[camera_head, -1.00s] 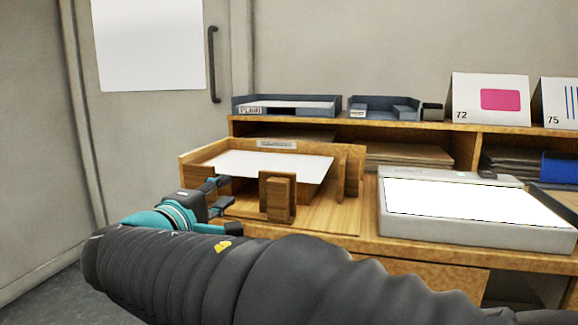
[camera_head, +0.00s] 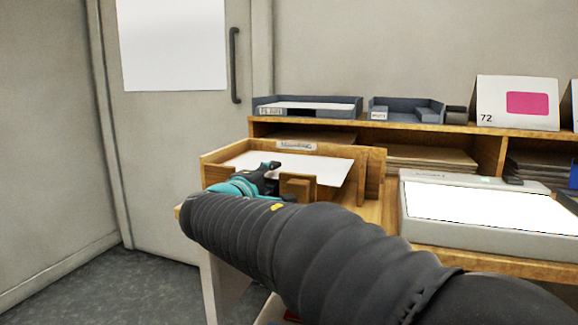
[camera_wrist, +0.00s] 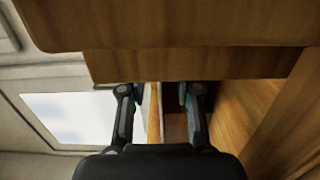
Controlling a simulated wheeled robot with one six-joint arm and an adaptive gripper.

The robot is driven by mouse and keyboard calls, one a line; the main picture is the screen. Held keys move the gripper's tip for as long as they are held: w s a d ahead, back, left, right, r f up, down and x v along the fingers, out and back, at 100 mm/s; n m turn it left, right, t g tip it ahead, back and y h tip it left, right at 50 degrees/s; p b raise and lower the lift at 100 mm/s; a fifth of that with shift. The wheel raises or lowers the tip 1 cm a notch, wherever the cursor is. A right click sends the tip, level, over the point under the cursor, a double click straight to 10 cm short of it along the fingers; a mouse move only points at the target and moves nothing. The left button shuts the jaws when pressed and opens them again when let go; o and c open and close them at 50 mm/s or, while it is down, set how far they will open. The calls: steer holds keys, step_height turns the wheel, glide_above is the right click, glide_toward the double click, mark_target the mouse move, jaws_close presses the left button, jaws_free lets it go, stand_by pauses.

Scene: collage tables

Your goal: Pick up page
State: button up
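The page is a white sheet (camera_head: 328,168) lying in a wooden tray (camera_head: 371,165) with a label on its back edge, in the head view. My gripper (camera_head: 272,167) is at the tray's front, beside a small wooden block (camera_head: 297,188), and overlaps the sheet's front-left part in the picture. In the wrist view my gripper's two fingers (camera_wrist: 158,96) stand apart. A narrow pale strip and wood show between them; I cannot tell whether the strip is the page. Contact with the page is not clear.
A light box (camera_head: 432,234) with a bright top stands right of the tray. A shelf behind holds grey trays (camera_head: 308,104) and a card marked 72 (camera_head: 490,100). A door (camera_head: 180,150) is at the left. Wood boards (camera_wrist: 190,62) are close ahead in the wrist view.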

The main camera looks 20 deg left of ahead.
steer(key=shift+w, duration=0.25)
jaws_close()
